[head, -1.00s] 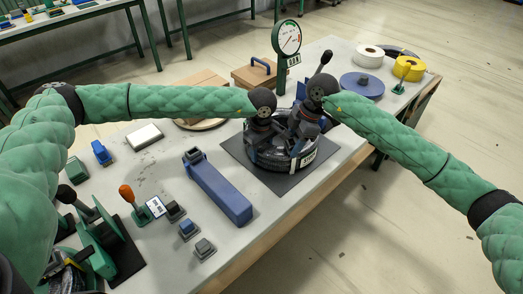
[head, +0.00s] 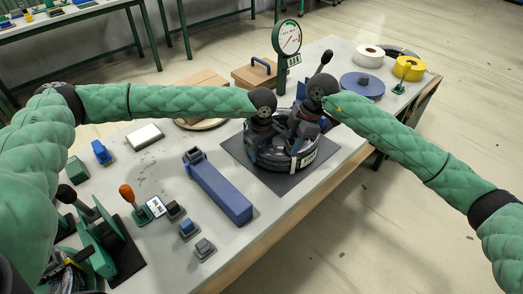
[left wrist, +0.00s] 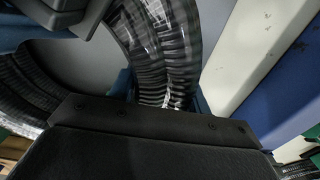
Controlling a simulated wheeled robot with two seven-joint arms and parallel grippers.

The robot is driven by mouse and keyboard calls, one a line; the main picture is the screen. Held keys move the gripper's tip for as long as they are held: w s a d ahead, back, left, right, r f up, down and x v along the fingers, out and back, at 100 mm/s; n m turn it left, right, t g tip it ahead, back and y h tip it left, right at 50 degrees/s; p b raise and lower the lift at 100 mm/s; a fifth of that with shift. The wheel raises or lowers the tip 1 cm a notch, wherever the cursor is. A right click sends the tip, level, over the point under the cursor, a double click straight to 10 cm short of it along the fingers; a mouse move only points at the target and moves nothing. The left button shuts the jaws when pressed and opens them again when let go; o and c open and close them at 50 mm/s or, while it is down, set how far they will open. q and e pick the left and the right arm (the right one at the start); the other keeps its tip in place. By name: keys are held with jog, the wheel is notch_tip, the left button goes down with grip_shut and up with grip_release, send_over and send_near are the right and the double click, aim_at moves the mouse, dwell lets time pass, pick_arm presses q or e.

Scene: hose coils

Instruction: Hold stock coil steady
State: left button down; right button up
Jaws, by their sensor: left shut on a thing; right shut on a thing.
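The stock coil (head: 276,160) is a black ribbed hose coil wound in clear film, lying on a dark square mat (head: 239,150). A white label (head: 306,158) shows on its right front side. My left gripper (head: 262,150) is shut on the coil's left side. My right gripper (head: 296,134) is shut on the coil at its far side; its jaws are partly hidden. In the left wrist view the ribbed coil (left wrist: 163,50) runs down between the jaws.
A long blue box (head: 222,192) lies left of the mat. A dial gauge (head: 287,38) stands behind the coil. White (head: 369,55) and yellow (head: 408,68) rolls and a blue disc (head: 362,85) stand at the right back. Levers and small blocks occupy the left front.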

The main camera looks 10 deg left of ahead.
pick_arm(q)
jog(key=shift+w, duration=0.1)
pick_arm(e)
jog(key=shift+r, duration=0.45)
dwell(0.4)
jog(key=shift+r, duration=2.05)
jog(key=shift+c, duration=1.1)
jog(key=shift+a+r, duration=0.15)
jog(key=shift+r, duration=0.65)
grip_shut()
pick_arm(q)
jog(key=shift+d, duration=0.1)
pick_arm(e)
notch_tip(320, 180, up, 6)
jog(key=shift+d, duration=0.2)
notch_tip(320, 180, up, 9)
